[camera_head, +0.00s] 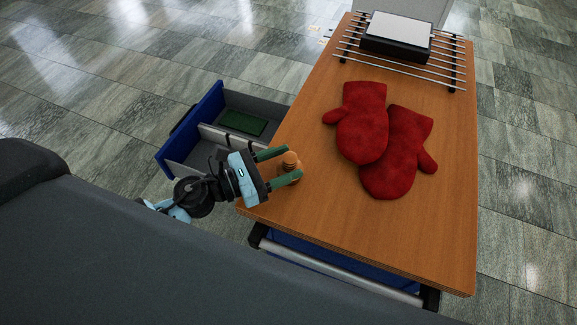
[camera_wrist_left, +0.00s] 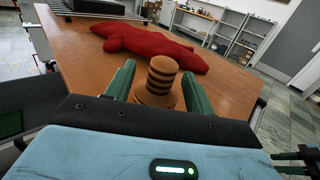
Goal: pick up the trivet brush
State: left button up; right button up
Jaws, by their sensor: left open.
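A brown, round object with dark bands, which looks like the trivet brush (camera_head: 290,162), stands upright on the wooden table near its left edge. It also shows in the left wrist view (camera_wrist_left: 158,82), with a wider base and a ringed upper part. My left gripper (camera_head: 281,165) is open, with its green fingers on either side of the brush. In the left wrist view the fingers (camera_wrist_left: 158,85) flank it, with a gap visible at the left finger; contact at the right finger is hard to tell.
Two red oven mitts (camera_head: 385,140) lie on the wooden table (camera_head: 330,215) beyond the brush. A metal rack (camera_head: 445,72) with a dark, pale-topped box (camera_head: 398,36) stands at the far end. An open blue drawer (camera_head: 190,125) holding a green item (camera_head: 243,122) is at the left.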

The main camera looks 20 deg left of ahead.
aim_at(298, 164)
pick_arm(q)
jog(key=x, duration=0.2)
jog(key=shift+w+d+r+p, duration=0.25)
jog(key=shift+d+r+p, duration=0.1)
jog(key=shift+w+d+f, duration=0.15)
jog(key=shift+w+d, duration=0.15)
jog(key=shift+d, duration=0.05)
jog(key=c, duration=1.1)
